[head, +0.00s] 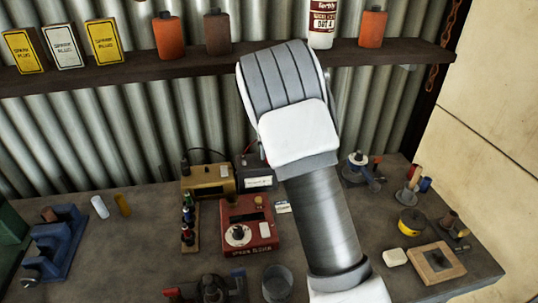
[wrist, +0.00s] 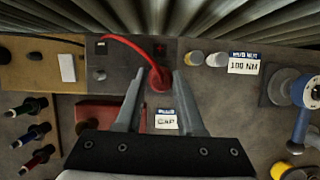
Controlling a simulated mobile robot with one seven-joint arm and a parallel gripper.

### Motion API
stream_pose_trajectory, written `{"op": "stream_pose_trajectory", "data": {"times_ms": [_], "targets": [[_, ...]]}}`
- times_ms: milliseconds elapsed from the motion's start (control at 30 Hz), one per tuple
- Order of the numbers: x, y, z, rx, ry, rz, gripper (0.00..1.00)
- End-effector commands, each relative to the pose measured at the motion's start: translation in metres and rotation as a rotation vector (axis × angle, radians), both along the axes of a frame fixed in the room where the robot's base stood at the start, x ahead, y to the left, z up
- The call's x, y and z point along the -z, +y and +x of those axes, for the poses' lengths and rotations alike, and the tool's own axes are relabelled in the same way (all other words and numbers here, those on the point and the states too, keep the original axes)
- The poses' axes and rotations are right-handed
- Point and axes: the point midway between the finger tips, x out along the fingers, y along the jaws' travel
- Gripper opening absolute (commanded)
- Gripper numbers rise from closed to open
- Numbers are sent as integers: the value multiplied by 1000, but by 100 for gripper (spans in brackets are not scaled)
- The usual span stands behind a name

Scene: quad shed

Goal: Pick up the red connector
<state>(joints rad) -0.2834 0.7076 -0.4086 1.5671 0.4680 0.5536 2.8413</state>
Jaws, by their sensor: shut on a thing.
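The red connector (wrist: 160,80) is in the upper middle of the wrist view, at the end of a curved red cable (wrist: 130,44). My gripper (wrist: 158,74) has one finger on each side of the connector and is shut on it. The cable runs left from it to the top of a grey-brown box (wrist: 118,70). I cannot tell whether the connector is clear of the surface behind it. In the head view my arm hides the gripper and the connector.
A red box with a dial (head: 250,230) and a brass-coloured box (head: 208,181) stand left of my arm. A rack of coloured plugs (head: 188,222) stands beside them. A shelf (head: 110,72) with bottles and cartons crosses the corrugated wall. A yellow tin (head: 411,222) and wooden frame (head: 437,263) are right.

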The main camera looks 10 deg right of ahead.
Motion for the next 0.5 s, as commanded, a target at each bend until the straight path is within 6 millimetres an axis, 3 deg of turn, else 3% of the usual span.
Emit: {"op": "stream_pose_trajectory", "data": {"times_ms": [333,500], "targets": [[-2,0,0,0,-1,0,0],[-14,0,0,-1,-2,0,0]]}}
